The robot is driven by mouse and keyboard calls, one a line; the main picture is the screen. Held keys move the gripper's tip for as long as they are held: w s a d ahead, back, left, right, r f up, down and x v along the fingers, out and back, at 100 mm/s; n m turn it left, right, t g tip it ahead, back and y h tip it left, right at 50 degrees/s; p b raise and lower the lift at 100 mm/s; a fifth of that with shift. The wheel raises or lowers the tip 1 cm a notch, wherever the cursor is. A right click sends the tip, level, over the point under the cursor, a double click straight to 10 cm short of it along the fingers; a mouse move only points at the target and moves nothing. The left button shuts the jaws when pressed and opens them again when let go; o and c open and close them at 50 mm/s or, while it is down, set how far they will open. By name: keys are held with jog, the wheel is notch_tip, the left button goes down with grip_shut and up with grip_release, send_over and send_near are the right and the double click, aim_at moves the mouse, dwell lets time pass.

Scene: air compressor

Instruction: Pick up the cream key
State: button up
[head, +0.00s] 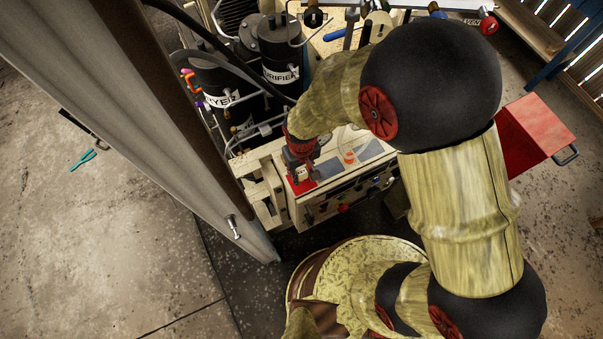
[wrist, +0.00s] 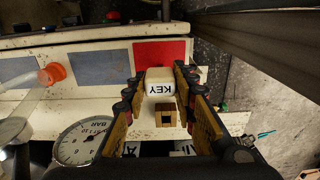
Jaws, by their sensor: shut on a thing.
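The cream key (wrist: 159,84) is a small cream block labelled "KEY" with a brass-coloured square end. In the wrist view it sits between the two fingers of my gripper (wrist: 160,100), which are shut on its sides. The red patch (wrist: 160,53) of the panel lies just beyond the key. In the head view my gripper (head: 299,172) is over the front left end of the compressor panel, near the red patch (head: 300,187), and the key is small there. I cannot tell how far the key is above the panel.
The panel also has grey patches (wrist: 100,67) and an orange knob (wrist: 52,73). A pressure gauge (wrist: 80,143) stands close to the left finger. Black cylinders (head: 279,50) and hoses are behind. A metal post (head: 150,110) rises on the left. A red box (head: 536,130) is at the right.

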jog(key=c, duration=0.3)
jog(key=shift+r, duration=0.1)
jog(key=shift+r, duration=0.5)
notch_tip(320, 180, up, 3)
jog(key=shift+s+f+p, duration=0.15)
jog(key=shift+f+p, duration=0.05)
jog(key=shift+p, duration=0.25)
jog(key=s+d+r, duration=0.1)
jog(key=s+r, duration=0.2)
jog(key=s, duration=0.1)
jog(key=s+d+r+p, duration=0.1)
jog(key=s+r, duration=0.2)
jog(key=s, duration=0.1)
jog(key=s+d+r+p, duration=0.1)
jog(key=s+r, duration=0.2)
jog(key=s, duration=0.2)
jog(key=shift+s+d+r, duration=0.1)
jog(key=shift+d, duration=0.3)
send_near(301, 173)
jog(key=shift+w+a+r, duration=0.35)
jog(key=shift+w+a, duration=0.5)
jog(key=shift+w, duration=0.4)
jog(key=shift+w+a+r, duration=0.35)
jog(key=shift+w+a, duration=0.55)
jog(key=shift+w, duration=0.4)
jog(key=shift+w+a+r, duration=0.35)
jog(key=shift+w+a, duration=0.5)
jog(key=shift+w, duration=0.4)
